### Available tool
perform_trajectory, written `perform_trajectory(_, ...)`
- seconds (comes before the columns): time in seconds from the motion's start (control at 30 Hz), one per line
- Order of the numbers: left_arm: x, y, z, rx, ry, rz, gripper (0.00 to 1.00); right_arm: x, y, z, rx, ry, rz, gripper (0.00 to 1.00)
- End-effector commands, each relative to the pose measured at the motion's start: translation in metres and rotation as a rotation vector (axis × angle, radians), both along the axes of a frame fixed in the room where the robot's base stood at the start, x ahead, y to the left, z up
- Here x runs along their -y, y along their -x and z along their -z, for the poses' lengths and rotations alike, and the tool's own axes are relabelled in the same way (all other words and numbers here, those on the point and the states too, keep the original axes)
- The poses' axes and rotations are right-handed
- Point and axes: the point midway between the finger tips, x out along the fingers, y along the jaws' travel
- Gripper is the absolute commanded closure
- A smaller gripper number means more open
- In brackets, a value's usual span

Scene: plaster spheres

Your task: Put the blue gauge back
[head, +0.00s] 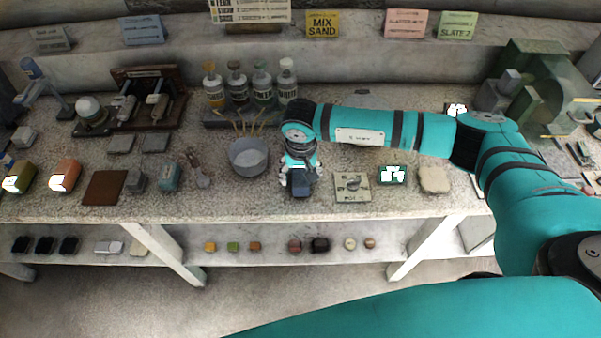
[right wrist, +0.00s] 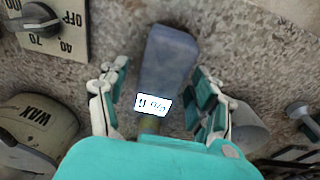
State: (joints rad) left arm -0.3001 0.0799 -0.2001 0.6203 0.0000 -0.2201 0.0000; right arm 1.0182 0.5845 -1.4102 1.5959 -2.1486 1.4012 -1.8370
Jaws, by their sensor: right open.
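The blue gauge, a dull blue-grey block with a small lit display, lies on the stone worktop in the right wrist view (right wrist: 168,55). In the head view its dark blue end (head: 301,188) shows just below my right gripper (head: 300,170). In the right wrist view my right gripper (right wrist: 160,98) is open, with one finger on each side of the gauge. A gap shows on both sides, so the fingers look apart from it. The gauge's near end is hidden behind my gripper's body. My left gripper is not in view.
A dial plate (head: 352,187) lies just right of the gauge and a grey bowl (head: 248,157) stands to its left. Several bottles (head: 237,88) stand behind. A teal block (head: 169,178) and a brown mat (head: 104,187) lie further left. The worktop's front edge (head: 330,216) is close.

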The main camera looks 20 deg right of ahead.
Motion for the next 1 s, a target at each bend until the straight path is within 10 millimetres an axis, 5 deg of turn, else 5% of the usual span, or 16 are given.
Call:
perform_trajectory(0.5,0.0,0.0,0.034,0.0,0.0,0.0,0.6,-0.004,0.01,-0.098,0.006,-0.002,0.0,0.35)
perform_trajectory(1.0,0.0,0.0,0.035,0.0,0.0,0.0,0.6,-0.005,0.013,-0.112,0.002,-0.006,0.0,0.35)
